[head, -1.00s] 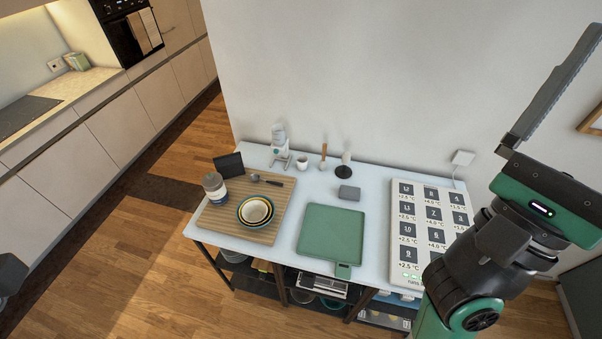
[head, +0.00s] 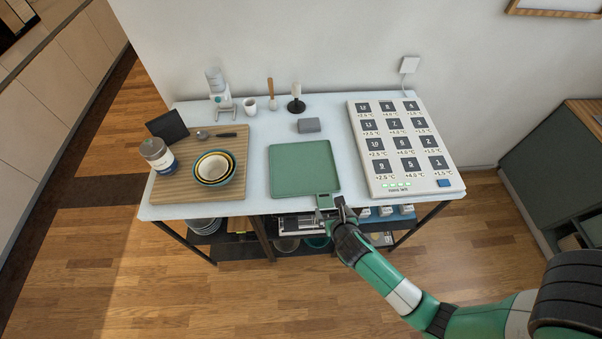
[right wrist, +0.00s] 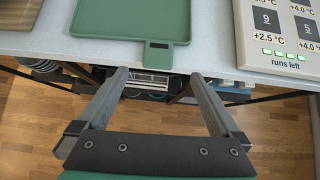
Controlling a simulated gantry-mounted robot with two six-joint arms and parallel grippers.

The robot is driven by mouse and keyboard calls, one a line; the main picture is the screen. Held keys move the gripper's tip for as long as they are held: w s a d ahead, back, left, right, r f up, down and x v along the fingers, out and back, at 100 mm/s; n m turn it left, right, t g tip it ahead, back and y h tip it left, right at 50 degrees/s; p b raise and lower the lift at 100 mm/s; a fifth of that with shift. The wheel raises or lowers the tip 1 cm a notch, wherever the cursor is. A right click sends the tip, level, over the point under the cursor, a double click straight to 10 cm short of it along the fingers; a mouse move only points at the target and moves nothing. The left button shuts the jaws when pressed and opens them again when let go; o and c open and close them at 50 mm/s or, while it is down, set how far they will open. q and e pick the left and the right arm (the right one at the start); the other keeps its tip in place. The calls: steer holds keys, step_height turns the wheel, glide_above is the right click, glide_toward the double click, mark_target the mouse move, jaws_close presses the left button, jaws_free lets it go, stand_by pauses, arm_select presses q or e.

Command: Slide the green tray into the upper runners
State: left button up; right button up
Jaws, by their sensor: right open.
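The green tray (head: 304,168) lies flat on the table. Its handle tab (head: 325,201) reaches to the front edge of the table; it also shows in the right wrist view (right wrist: 158,55). My right gripper (head: 331,211) is at the front edge by the tab. In the right wrist view its fingers (right wrist: 160,76) are open and apart, one to each side of the tab's end, with nothing gripped. A silver metal rack (right wrist: 148,80) shows on the shelf below the table top; I cannot make out the upper runners. My left gripper is not in view.
A white panel with dark numbered tiles (head: 407,186) lies right of the tray. A wooden board (head: 233,140) with stacked bowls (head: 214,168) and a jar (head: 157,155) is to the left. A grey block (head: 309,125) sits behind the tray. Bowls stand on the shelf below.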

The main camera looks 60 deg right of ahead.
mark_target(324, 198)
steer(key=b+x, duration=0.1)
steer(key=x, duration=0.4)
steer(key=shift+w+d+f+b, duration=0.2)
steer(key=shift+w+f+b, duration=0.05)
steer(key=shift+b, duration=0.05)
steer(key=b+x, duration=0.2)
steer(key=x, duration=0.2)
steer(key=shift+w+f, duration=0.15)
steer(key=shift+f, duration=0.05)
steer(key=shift+w+d+f, duration=0.2)
steer(key=shift+d, duration=0.05)
steer(key=shift+c, duration=0.3)
steer(key=c, duration=1.4)
